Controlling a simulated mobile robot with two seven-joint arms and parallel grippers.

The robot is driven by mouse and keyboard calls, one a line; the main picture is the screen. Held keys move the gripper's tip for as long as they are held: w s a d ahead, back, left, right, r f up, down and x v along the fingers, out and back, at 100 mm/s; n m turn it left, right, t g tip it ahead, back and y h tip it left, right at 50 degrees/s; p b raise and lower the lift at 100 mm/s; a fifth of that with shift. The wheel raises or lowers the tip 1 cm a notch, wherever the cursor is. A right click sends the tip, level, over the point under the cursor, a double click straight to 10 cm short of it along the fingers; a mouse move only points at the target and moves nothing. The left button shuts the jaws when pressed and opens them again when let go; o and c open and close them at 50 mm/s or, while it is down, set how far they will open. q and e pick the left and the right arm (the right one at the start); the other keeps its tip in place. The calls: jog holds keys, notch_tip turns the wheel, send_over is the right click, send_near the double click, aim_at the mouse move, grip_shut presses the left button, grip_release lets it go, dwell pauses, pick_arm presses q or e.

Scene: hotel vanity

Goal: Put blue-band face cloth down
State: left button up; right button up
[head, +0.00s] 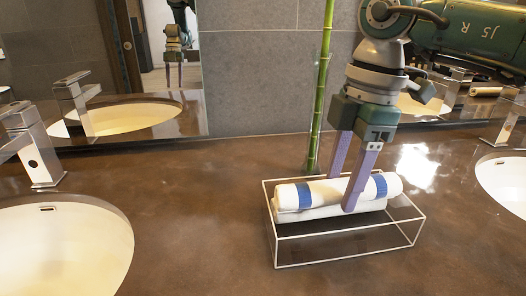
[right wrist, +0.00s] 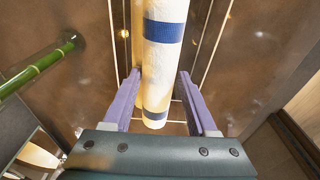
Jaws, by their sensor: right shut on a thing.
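The blue-band face cloth (head: 322,190) is a rolled white cloth with a blue band near each end. It lies lengthwise within the outline of a thin-framed, clear-sided tray (head: 345,259) on the counter. My right gripper (head: 343,192) points down with its purple fingers on either side of the roll's middle, shut on it. A white surface like a second roll (head: 328,212) shows just below the cloth; whether the two touch is unclear. In the right wrist view the cloth (right wrist: 164,65) runs between the fingers (right wrist: 158,78). My left gripper is not in view.
A green bamboo stalk (head: 322,90) stands behind the tray. Sinks lie at left (head: 60,250) and right (head: 505,180), with a faucet (head: 35,150) at left. A mirror (head: 150,110) runs along the back. The brown counter (head: 190,200) is clear left of the tray.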

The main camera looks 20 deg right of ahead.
jog(key=o, duration=1.3)
jog(key=shift+r, duration=0.1)
